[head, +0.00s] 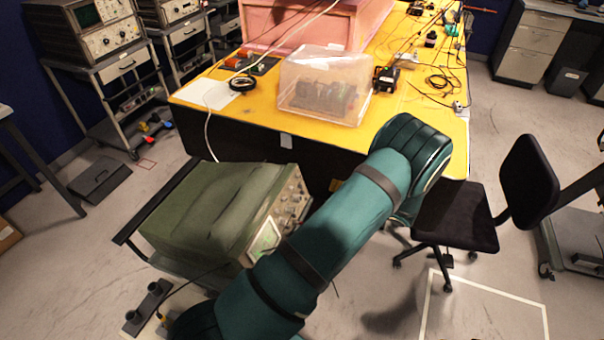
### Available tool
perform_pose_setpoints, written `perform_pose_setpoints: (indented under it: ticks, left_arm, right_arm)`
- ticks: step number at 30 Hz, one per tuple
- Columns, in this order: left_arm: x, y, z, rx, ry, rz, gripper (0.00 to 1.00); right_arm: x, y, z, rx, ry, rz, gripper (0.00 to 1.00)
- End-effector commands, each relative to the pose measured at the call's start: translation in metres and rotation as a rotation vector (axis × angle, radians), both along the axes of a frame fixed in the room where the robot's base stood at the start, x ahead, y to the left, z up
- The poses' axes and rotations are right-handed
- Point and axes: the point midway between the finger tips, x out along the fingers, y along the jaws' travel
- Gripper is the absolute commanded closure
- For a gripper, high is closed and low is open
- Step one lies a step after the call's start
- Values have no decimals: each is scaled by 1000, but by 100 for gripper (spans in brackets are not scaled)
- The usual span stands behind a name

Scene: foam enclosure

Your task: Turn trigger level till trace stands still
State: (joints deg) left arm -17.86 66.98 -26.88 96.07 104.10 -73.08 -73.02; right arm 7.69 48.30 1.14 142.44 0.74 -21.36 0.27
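A green oscilloscope (205,205) stands on a cart at the lower left, its front panel turned to the right. Its small pale screen (266,240) shows at the near end of the panel, steeply angled, and I cannot make out a trace. Several small knobs (292,203) sit at the far end of the panel; I cannot tell which is the trigger level. My teal arm crosses in front from the bottom left to the upper right and hides part of the panel's right side. I see no gripper fingers of either arm.
A yellow bench (420,100) behind carries a clear plastic box (325,85), a pink foam block (310,22) and cables. A black chair (460,215) stands at the right. Another oscilloscope (85,28) stands on a cart at the upper left. The floor at the lower right is mostly clear.

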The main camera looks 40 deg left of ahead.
Motion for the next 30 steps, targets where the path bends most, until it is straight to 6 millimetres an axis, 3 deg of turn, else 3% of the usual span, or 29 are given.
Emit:
perform_pose_setpoints:
  ticks: [4,11,24,30]
  left_arm:
    - [-4,-8,16,33,42,102,73]
    - [-9,2,17,39,62,139,73]
    - [-22,81,-3,39,61,137,73]
    - [-26,108,-10,38,60,135,73]
  right_arm:
    - [1,0,4,0,-2,-2,100]
    - [1,0,4,0,-2,-2,100]
    - [1,0,6,0,-2,-2,100]
    - [1,0,6,0,-2,-2,100]
